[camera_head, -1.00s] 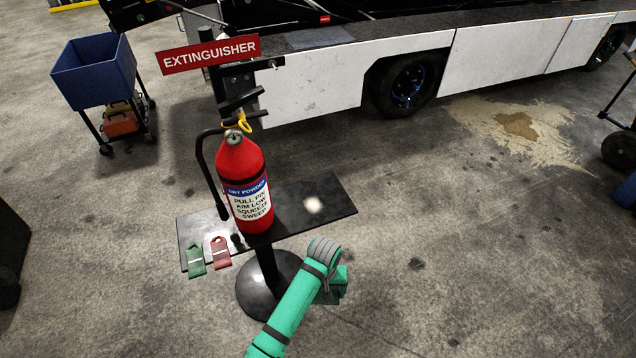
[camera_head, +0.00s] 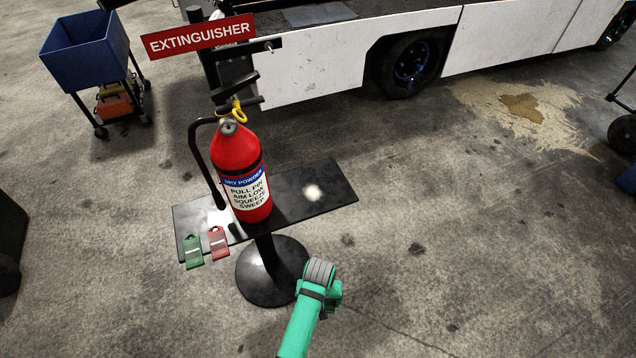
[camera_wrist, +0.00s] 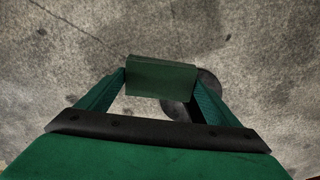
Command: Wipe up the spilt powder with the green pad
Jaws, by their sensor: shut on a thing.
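The spilt powder (camera_head: 312,192) is a small pale patch on the right part of the black stand shelf (camera_head: 335,186), right of the red extinguisher (camera_head: 240,172). The green pad (camera_wrist: 161,77) is a dark green block between my fingers in the wrist view. My gripper (camera_wrist: 160,84) is shut on it, with bare floor and part of the stand's round base (camera_wrist: 204,92) beyond. In the head view my green arm (camera_head: 310,308) is in front of the stand, below and apart from the powder. The arm hides the pad there.
A green tag (camera_head: 193,250) and a red tag (camera_head: 218,243) hang at the shelf's front left edge. The EXTINGUISHER sign (camera_head: 199,36) stands behind. A blue bin cart (camera_head: 88,65) is at the back left. A pale floor stain (camera_head: 520,108) lies right. The floor around the stand is mostly clear.

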